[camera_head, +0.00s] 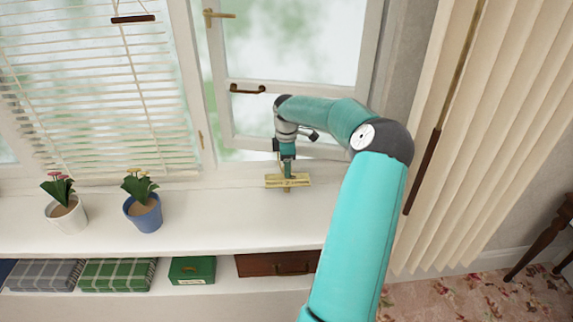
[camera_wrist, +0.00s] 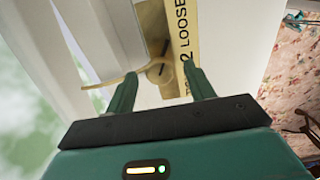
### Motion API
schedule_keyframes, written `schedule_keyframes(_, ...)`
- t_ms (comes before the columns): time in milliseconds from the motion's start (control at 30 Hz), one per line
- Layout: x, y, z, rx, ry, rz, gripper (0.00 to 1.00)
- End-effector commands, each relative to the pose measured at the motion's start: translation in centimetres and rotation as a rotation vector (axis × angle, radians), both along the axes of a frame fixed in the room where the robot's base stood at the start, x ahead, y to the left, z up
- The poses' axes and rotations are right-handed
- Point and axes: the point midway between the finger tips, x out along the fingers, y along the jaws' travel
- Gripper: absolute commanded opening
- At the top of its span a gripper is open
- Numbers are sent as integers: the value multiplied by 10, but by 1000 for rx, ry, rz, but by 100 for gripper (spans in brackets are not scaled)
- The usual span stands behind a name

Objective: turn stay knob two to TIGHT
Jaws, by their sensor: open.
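A cream label strip (camera_wrist: 184,30) with "2" and "LOOSE" runs up the wrist view; the lettering lower down is partly hidden by a finger. A small brass-brown knob (camera_wrist: 158,70) sits left of the strip, with a thin curved yellowish piece running left from it. My gripper (camera_wrist: 161,73) is open, one finger on each side of the knob; I cannot tell whether either touches it. In the head view, my gripper (camera_head: 288,160) points down at a yellowish plate (camera_head: 275,181) on the sill under the open window, hiding the knob.
The window sash (camera_head: 228,60) stands behind my arm, with a brown handle (camera_head: 248,89) on it. Potted plants, one in a blue pot (camera_head: 143,214) and one in a white pot (camera_head: 68,216), stand left on the white sill (camera_head: 220,225). A cream curtain (camera_head: 475,150) hangs at right.

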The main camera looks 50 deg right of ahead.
Motion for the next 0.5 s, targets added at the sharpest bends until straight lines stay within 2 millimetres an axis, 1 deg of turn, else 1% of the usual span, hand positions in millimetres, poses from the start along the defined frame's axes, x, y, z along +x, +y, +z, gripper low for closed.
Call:
schedule_keyframes(267, 1, 0, -2, -1, 0, -1, 54)
schedule_keyframes(300, 1, 0, -2, -1, 0, -1, 50)
schedule_keyframes(367, 1, 0, -2, -1, 0, -1, 38)
schedule_keyframes(500, 1, 0, -2, -1, 1, -1, 11)
